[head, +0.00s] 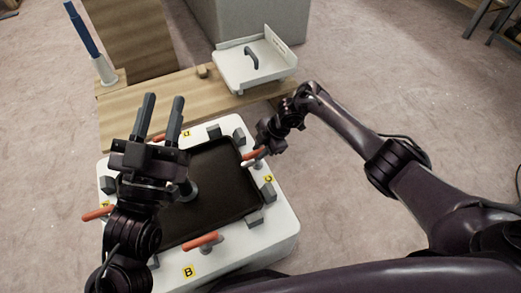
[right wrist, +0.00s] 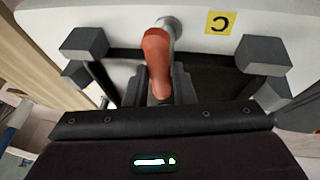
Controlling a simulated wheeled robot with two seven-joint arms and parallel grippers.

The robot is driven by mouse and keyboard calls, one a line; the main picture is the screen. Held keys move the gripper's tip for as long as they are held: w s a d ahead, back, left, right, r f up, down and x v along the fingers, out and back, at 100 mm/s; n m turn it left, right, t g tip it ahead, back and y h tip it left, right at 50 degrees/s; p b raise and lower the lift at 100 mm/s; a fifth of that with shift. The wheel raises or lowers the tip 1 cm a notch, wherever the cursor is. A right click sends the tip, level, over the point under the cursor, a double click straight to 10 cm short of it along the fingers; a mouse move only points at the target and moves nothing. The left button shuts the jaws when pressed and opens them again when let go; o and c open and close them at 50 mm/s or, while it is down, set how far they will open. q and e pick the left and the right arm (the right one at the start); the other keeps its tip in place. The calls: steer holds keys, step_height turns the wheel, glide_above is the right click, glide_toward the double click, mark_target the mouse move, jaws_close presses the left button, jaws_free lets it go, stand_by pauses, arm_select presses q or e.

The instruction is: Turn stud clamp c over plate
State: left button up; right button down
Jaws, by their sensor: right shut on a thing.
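The dark plate (head: 225,180) lies in the white frame (head: 283,225). Stud clamp c's orange handle (head: 254,154) is at the frame's right side, near the yellow C label (head: 268,178). In the right wrist view the orange handle (right wrist: 157,60) runs from a pale round stud toward my gripper. My right gripper (right wrist: 160,88) is shut on this handle, with a finger on each side. In the head view my right gripper (head: 262,148) hides part of the clamp.
Other orange handles stand on the frame: one by the B label (head: 202,239), one at left (head: 97,213), one at the far edge (head: 160,138). Grey blocks (head: 255,218) edge the plate. A white tray (head: 254,70) and a blue stick in a holder (head: 84,28) stand behind.

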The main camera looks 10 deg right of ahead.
arm_select(q)
steer(key=shift+r, duration=0.15)
arm_select(e)
steer(key=shift+w+r, duration=0.1)
steer(key=shift+w, duration=0.15)
steer(key=c, duration=1.4)
jaws_free()
steer(key=shift+o, duration=0.7)
steer(key=shift+s, duration=0.1)
steer(key=p+v, duration=0.1)
steer(key=v, duration=0.2)
steer(key=shift+d+r+p, duration=0.1)
steer(key=shift+r+p, duration=0.1)
steer(key=shift+p, duration=0.15)
arm_select(q)
steer(key=s+f+g+y, duration=0.2)
steer(key=f+g, duration=0.4)
steer(key=f, duration=0.5)
steer(key=s+f+g+y+p, duration=0.1)
steer(key=f+g, duration=0.4)
steer(key=f, duration=0.7)
steer(key=shift+s+g+y, duration=0.4)
steer(key=shift+s+y, duration=0.4)
steer(key=shift+s, duration=0.4)
arm_select(e)
steer(key=shift+v, duration=2.1)
